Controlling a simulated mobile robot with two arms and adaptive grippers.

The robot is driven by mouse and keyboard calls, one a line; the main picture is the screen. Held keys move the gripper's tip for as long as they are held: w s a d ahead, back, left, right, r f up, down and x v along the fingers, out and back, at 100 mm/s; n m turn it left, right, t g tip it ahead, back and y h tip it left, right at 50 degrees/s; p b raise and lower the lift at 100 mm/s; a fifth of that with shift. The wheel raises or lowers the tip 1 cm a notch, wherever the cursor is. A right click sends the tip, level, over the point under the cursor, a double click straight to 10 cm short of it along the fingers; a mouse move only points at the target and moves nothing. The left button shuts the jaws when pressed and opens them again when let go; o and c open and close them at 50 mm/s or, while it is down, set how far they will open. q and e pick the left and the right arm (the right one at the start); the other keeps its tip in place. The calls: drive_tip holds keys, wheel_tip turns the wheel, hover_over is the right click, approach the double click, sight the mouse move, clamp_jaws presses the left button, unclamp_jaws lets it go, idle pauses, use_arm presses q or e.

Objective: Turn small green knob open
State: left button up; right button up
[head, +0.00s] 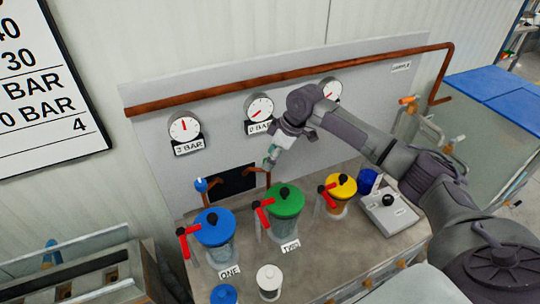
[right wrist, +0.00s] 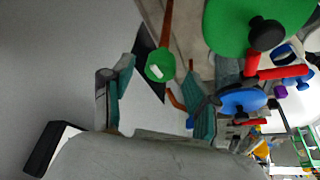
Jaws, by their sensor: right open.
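The small green knob (right wrist: 160,67), round with a white mark on it, shows in the right wrist view between and just beyond the two teal fingertips of my right gripper (right wrist: 165,82). The gripper is open, with a gap on each side of the knob; I cannot tell how far apart they are in depth. In the head view my right gripper (head: 272,155) is above and behind the large green pump lid (head: 285,200), near the copper pipe at the dark panel opening. There the knob is hidden by the gripper. My left gripper is not in view.
A blue-lidded pump (head: 213,228) and a yellow-lidded pump (head: 342,187), with red handles, flank the green one. A small blue knob (head: 201,185) stands at the left pipe. Gauges, such as the left gauge (head: 184,128), and a copper pipe (head: 210,94) line the back panel.

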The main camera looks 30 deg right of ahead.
drive_tip(key=shift+w+a+f, duration=0.15)
drive_tip(key=shift+f, duration=0.45)
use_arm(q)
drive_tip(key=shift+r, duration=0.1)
use_arm(e)
clamp_jaws()
drive_tip(key=shift+r+m+p, duration=0.3)
drive_tip(key=shift+m+p, duration=0.1)
drive_tip(key=shift+p, duration=0.5)
drive_tip(key=shift+f+m+p, duration=0.15)
drive_tip(key=shift+m+p, duration=0.15)
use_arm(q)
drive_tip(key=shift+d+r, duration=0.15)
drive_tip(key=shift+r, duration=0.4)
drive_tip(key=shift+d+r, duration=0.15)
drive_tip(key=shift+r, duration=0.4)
